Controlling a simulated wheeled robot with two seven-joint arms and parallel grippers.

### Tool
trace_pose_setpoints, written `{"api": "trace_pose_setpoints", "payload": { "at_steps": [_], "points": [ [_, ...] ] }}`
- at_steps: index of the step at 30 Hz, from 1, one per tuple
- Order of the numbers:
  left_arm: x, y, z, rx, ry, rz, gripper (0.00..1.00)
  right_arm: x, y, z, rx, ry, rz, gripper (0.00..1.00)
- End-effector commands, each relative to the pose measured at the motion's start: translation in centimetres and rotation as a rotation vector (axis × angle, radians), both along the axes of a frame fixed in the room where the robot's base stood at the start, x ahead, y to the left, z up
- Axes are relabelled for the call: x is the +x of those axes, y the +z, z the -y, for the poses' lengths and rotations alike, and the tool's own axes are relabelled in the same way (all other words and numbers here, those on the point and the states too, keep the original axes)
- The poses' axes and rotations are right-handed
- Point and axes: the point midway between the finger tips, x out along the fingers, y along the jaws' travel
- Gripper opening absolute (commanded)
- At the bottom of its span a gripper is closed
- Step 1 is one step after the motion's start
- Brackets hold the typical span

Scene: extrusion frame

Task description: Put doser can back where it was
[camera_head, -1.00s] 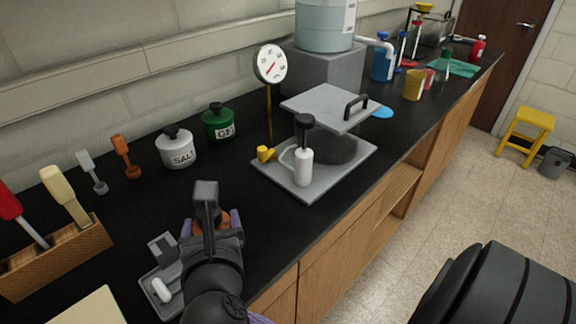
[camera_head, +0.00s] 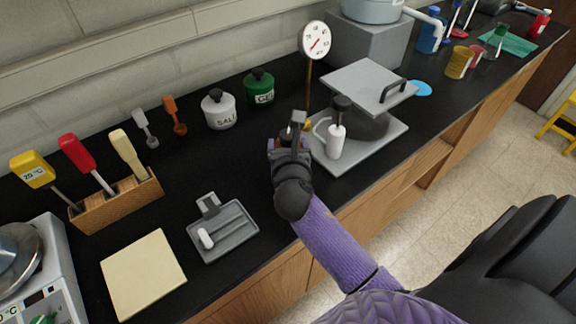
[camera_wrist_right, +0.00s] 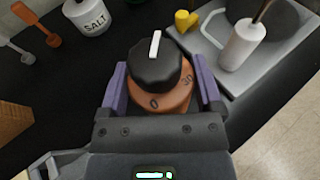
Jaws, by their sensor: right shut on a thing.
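My right gripper (camera_head: 287,141) is shut on a round orange thing with a black dial top, probably the doser can. In the right wrist view the orange body (camera_wrist_right: 172,102) sits between the two purple fingers, marked 0 and 30; its black knob (camera_wrist_right: 157,68) has a white pointer. In the head view my own wrist hides most of it. The gripper is over the black counter, just left of the grey plate (camera_head: 345,165). A white bottle with a black top (camera_head: 335,142) stands on that plate. My left gripper is out of view.
A grey tray (camera_head: 238,238) with a white piece lies front left, beside a cream pad (camera_head: 140,270). Behind are a salt jar (camera_head: 219,110), a green gel jar (camera_head: 259,88), and a dial gauge (camera_head: 314,41). The counter between tray and jars is clear.

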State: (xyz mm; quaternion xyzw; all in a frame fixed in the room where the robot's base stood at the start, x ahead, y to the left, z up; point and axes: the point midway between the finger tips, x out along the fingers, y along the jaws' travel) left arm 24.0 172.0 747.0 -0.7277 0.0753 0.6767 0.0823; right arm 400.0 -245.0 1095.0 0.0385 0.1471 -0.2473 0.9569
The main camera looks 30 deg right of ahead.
Motion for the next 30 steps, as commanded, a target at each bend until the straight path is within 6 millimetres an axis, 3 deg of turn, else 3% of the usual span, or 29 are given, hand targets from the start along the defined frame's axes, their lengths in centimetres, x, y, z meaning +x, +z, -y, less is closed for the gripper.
{"api": "trace_pose_setpoints", "payload": {
  "at_steps": [6, 15, 16, 18, 26, 30],
  "points": [
    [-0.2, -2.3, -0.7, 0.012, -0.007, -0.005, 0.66, 0.0, -4.1, -0.1, 0.001, 0.000, -0.002, 0.00],
    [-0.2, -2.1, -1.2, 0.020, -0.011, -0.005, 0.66, 0.0, -4.0, 0.0, -0.001, 0.001, 0.001, 0.00],
    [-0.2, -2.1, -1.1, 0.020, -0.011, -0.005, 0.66, 0.0, -4.1, 0.0, -0.002, 0.001, -0.001, 0.85],
    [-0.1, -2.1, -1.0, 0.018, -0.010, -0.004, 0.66, 0.0, -4.0, 0.0, -0.001, 0.000, 0.000, 1.00],
    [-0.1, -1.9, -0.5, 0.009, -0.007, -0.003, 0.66, 0.0, -3.8, -0.1, 0.000, 0.001, 0.001, 1.00],
    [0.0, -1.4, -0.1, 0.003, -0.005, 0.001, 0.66, -1.5, -3.2, -0.9, 0.000, 0.001, -0.002, 1.00]
  ]
}}
